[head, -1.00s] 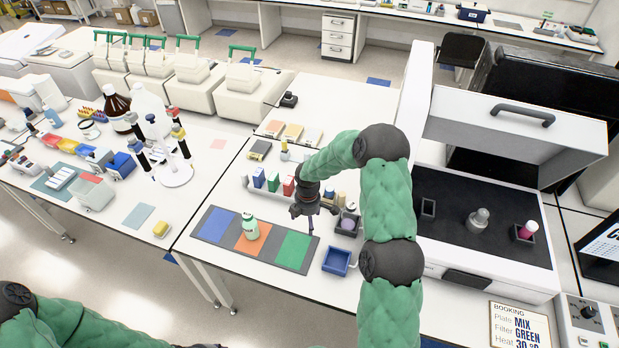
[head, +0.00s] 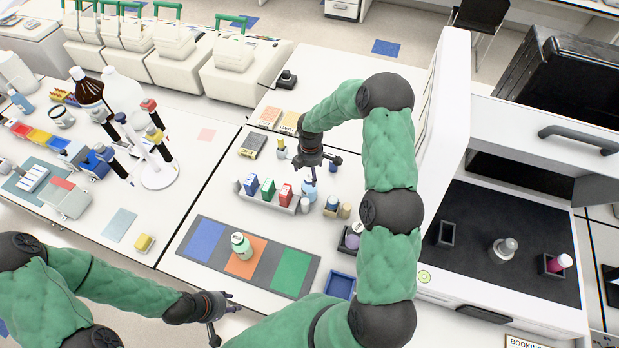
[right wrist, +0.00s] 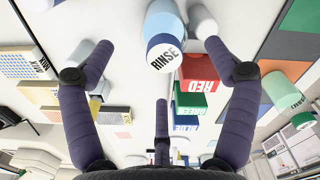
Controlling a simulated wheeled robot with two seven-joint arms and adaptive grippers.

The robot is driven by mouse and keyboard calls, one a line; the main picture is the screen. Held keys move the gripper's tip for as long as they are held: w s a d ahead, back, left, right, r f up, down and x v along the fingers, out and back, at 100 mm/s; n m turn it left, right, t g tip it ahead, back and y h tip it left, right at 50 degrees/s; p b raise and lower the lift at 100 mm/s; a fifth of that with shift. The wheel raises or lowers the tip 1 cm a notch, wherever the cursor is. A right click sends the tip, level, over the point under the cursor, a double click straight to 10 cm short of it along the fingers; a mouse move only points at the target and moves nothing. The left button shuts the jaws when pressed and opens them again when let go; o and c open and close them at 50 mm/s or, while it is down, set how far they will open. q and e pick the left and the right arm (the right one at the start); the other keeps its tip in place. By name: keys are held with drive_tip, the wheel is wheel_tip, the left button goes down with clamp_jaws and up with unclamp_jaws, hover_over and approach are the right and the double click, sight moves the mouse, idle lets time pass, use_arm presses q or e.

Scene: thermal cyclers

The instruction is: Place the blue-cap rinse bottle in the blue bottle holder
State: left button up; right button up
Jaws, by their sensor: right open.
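The rinse bottle (head: 309,190) stands on the table just below my right gripper (head: 325,170) in the head view. In the right wrist view its round cap (right wrist: 165,55) has a white top marked RINSE and a blue rim, with a pale blue body behind. My right gripper is open, its fingers spread to either side of the bottle; contact cannot be told. A blue open box (head: 341,285), which looks like the blue holder, sits near the front, partly behind my right arm. My left gripper (head: 222,312) looks open and empty in front of the table.
Red, green and blue boxes (head: 286,195) stand in a rack left of the bottle. A small dark holder (head: 350,240) and small bottles stand nearby. An open machine (head: 470,215) is at the right.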

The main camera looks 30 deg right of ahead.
sight(311, 177)
wheel_tip(311, 177, down, 5)
drive_tip(key=shift+s+r+p, duration=0.15)
drive_tip(key=shift+r+p, duration=0.05)
drive_tip(key=shift+p, duration=0.1)
drive_tip(key=shift+f, duration=0.3)
drive_tip(key=shift+s+a+f+p, duration=0.1)
drive_tip(key=shift+f+p, duration=0.3)
drive_tip(key=shift+f, duration=0.25)
wheel_tip(311, 177, down, 3)
drive_tip(key=shift+p, duration=0.45)
drive_tip(key=shift+f, duration=0.45)
drive_tip(key=c, duration=1.6)
drive_tip(key=shift+c, duration=0.2)
